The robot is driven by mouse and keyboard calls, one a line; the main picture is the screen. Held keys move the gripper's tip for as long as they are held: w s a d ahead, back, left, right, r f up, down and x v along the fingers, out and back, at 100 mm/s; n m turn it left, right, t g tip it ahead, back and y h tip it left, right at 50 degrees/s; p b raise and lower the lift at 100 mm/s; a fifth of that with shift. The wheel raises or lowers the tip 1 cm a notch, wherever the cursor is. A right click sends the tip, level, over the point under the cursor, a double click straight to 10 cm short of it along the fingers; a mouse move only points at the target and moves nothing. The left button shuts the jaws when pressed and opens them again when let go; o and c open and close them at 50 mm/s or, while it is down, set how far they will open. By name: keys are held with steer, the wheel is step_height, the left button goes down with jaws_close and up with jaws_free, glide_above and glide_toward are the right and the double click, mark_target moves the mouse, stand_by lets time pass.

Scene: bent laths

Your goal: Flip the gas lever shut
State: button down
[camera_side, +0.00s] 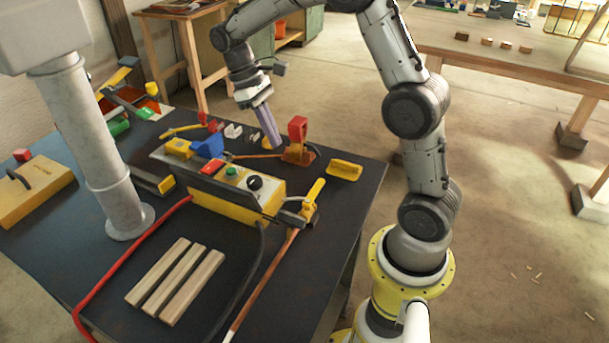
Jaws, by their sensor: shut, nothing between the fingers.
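A yellow lever (315,192) stands tilted up on a metal valve fitting (296,217) at the right end of the control box. A copper-coloured pipe (262,285) runs from this fitting toward the front edge, so it looks like the gas lever; I see no label. My gripper (272,146) points down behind the box, up and to the left of this lever and well apart from it. Its long pale purple fingers are shut and empty. A red upright lever or clamp (298,130) on a brown base stands just right of the fingertips.
The yellow control box (240,200) carries red, green and black controls. A yellow block (344,169) lies near the right table edge. Three wooden laths (178,278) lie in front. A grey column (95,150) stands at left. A red hose (125,258) crosses the dark table.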

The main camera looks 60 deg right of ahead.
mark_target(314, 192)
steer(key=x, duration=0.9)
steer(key=s, duration=0.1)
steer(key=s+f, duration=0.1)
steer(key=s, duration=0.1)
steer(key=shift+s, duration=0.7)
